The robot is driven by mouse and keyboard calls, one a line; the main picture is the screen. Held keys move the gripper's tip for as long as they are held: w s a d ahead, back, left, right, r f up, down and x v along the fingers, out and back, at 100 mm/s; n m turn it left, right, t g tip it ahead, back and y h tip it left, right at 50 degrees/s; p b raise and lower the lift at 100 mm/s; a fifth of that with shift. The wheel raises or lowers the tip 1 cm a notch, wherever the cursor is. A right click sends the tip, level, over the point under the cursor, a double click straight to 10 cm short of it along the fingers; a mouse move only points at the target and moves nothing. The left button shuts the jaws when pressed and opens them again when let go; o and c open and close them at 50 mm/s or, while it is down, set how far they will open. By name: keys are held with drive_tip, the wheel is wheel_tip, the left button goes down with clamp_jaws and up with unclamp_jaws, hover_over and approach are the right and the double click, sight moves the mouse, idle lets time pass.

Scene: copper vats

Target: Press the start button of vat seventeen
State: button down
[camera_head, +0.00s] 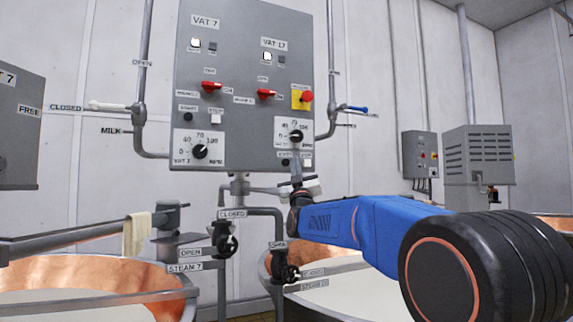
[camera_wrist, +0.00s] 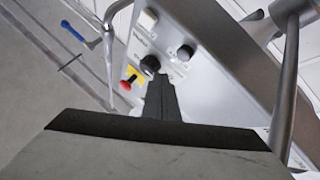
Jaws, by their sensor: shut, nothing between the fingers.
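Under the VAT 17 dial knob (camera_head: 296,136), near the panel's lower edge, a small dark round button (camera_head: 285,162) sits below a small label, too blurred to read surely. My gripper (camera_head: 297,164) is shut and empty. Its tips are just right of that button in the head view, over the panel's lower edge. The wrist view shows the shut fingers (camera_wrist: 163,82) pointing at the panel. I cannot tell whether they touch it.
A red button on a yellow plate (camera_head: 306,96) and a red switch (camera_head: 265,94) sit above the VAT 17 dial. VAT 7 has its own start button (camera_head: 187,108). Pipes and a blue-handled lever (camera_head: 356,109) flank the panel. Steam valves (camera_head: 284,272) and copper vats (camera_head: 90,275) stand below.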

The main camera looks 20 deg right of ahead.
drive_tip(key=shift+w+a, duration=0.1)
drive_tip(key=shift+w, duration=1.75)
drive_tip(key=shift+w, duration=0.25)
idle(0.6)
drive_tip(key=shift+w, duration=0.15)
drive_tip(key=shift+w, duration=0.5)
idle(0.9)
idle(0.3)
drive_tip(key=shift+s, duration=0.9)
drive_tip(key=shift+s, duration=0.15)
drive_tip(key=shift+s, duration=2.35)
